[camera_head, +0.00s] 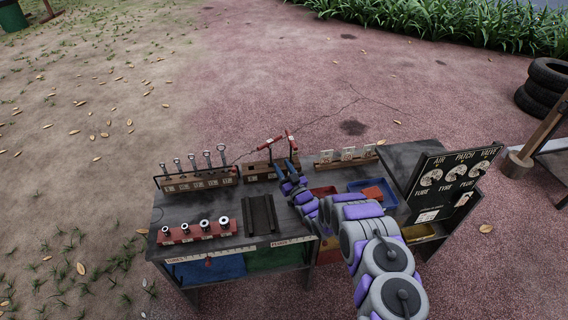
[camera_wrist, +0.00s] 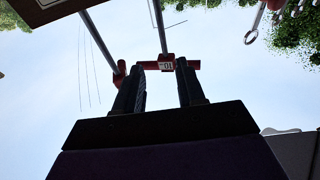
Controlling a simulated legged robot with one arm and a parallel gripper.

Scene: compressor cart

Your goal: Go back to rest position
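My gripper (camera_head: 285,166) reaches over the middle of the bench, at the right part of a small tool rack (camera_head: 258,173). In the wrist view its two dark fingers (camera_wrist: 160,80) stand apart with sky between them. A red-topped T-handle tool (camera_head: 291,140), its label apparently reading 10, shows just past the fingertips in the wrist view (camera_wrist: 166,62). Its bar spans across the gap, and I cannot tell whether it touches a finger. A second red handle (camera_wrist: 119,72) is beside the left finger. Nothing seems clamped.
The bench (camera_head: 170,212) holds a rack of several wrenches (camera_head: 197,180), a red socket rack (camera_head: 197,233), a black grooved tray (camera_head: 259,215) and a blue bin (camera_head: 358,188). A black gauge board (camera_head: 451,180) stands upright at the right. Tyres (camera_head: 545,88) lie beyond; open paving is behind.

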